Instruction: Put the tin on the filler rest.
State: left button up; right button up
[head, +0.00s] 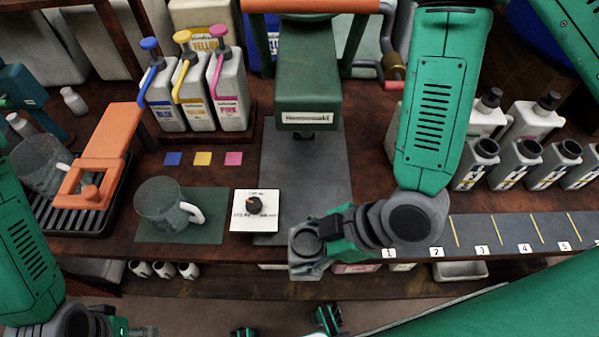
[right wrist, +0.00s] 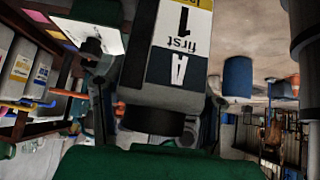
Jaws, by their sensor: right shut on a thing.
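The tin (head: 309,272) is a grey container with a round dark cap, held in my right gripper (head: 312,245) over the bench's front edge. In the right wrist view the tin (right wrist: 165,75) shows a white and yellow label reading "first", "1" and "A", with the fingers of my right gripper (right wrist: 160,112) on either side. The filler rest appears to be the dark grey plate (head: 312,180) under the green filler machine (head: 306,95); the tin is in front of it. My left gripper (head: 140,331) is partly cut off at the lower left; its jaws are unclear.
A white dial card (head: 254,222) and a glass jug (head: 160,205) on a green mat stand left of the plate. Pump bottles (head: 195,95) stand behind. A numbered strip (head: 505,230) and dark-capped tins (head: 520,160) are at right. The grey plate is bare in front.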

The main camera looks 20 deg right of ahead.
jog(key=w, duration=0.1)
jog(key=w+b, duration=0.1)
jog(key=w, duration=0.1)
jog(key=shift+w+d+f, duration=0.1)
jog(key=shift+w+d, duration=0.1)
jog(key=shift+d, duration=0.1)
pick_arm(q)
jog(key=shift+s+a+f+p, duration=0.1)
jog(key=shift+f+p, duration=0.3)
jog(key=shift+p, duration=0.2)
pick_arm(e)
jog(key=w+d, duration=0.2)
jog(key=w, duration=0.4)
jog(key=w+d+f, duration=0.1)
jog(key=w+d, duration=0.1)
jog(key=w, duration=0.5)
jog(key=shift+f, duration=0.25)
jog(key=o, duration=1.2)
